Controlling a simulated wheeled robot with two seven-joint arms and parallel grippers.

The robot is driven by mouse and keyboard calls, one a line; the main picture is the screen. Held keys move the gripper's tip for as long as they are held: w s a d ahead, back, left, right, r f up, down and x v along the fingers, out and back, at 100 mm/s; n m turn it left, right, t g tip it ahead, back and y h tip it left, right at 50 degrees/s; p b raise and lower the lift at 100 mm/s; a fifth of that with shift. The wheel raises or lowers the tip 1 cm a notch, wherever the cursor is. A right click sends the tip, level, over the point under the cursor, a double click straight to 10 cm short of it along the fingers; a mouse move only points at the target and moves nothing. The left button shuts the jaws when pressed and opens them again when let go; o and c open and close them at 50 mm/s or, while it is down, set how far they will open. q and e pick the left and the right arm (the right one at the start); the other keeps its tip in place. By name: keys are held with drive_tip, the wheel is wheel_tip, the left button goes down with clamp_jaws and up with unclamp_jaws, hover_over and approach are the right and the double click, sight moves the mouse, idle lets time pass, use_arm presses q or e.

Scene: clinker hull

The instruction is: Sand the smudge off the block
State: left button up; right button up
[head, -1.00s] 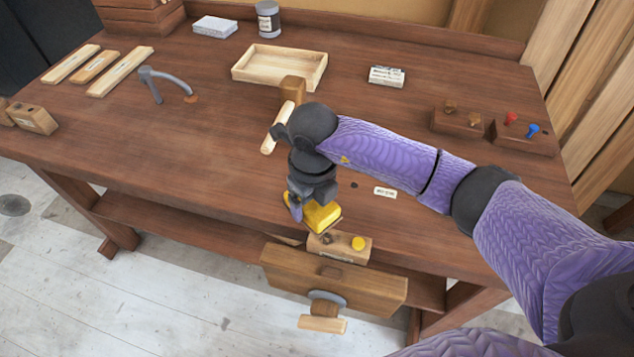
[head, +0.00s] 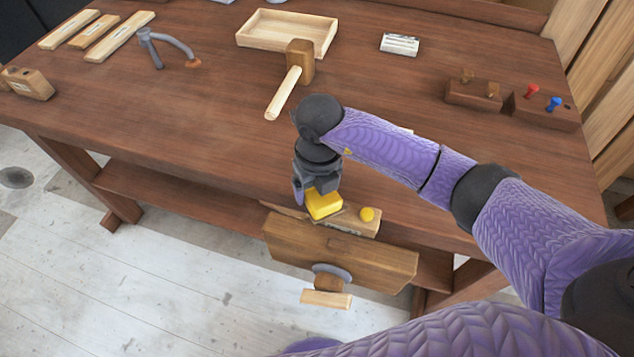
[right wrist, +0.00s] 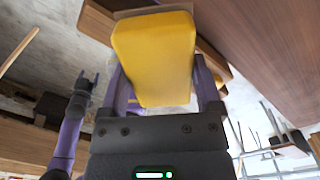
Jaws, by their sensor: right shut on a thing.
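A yellow sanding block (head: 323,204) is held in my right gripper (head: 318,190), which is shut on it. It fills the upper middle of the right wrist view (right wrist: 153,58), between the two fingers. A light wooden block (head: 350,221) with a yellow round spot (head: 367,214) sits at the vise on the bench's front edge. The sanding block is over its left part; I cannot tell whether they touch. No smudge shows; that part of the block is hidden. My left gripper (right wrist: 88,80) shows small in the right wrist view, its fingers apart and empty.
The wooden vise (head: 340,255) juts from the bench front, its handle below. A mallet (head: 290,82), a tray (head: 286,35), a bent grey tool (head: 165,45) and peg holders (head: 473,94) lie farther back.

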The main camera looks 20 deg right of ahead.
use_arm(q)
drive_tip(key=shift+d, duration=0.25)
drive_tip(key=shift+d+f, duration=0.15)
drive_tip(key=shift+f, duration=0.05)
use_arm(e)
drive_tip(key=shift+f, duration=0.3)
use_arm(q)
drive_tip(key=shift+f+b, duration=0.25)
drive_tip(key=shift+b, duration=0.25)
use_arm(e)
drive_tip(key=shift+f, duration=0.3)
use_arm(q)
drive_tip(key=shift+s+a+f, duration=0.1)
drive_tip(key=shift+a+f, duration=0.2)
drive_tip(key=shift+a, duration=0.15)
use_arm(e)
drive_tip(key=shift+f, duration=0.35)
use_arm(q)
drive_tip(key=shift+b, duration=0.3)
use_arm(e)
drive_tip(key=shift+f, duration=0.1)
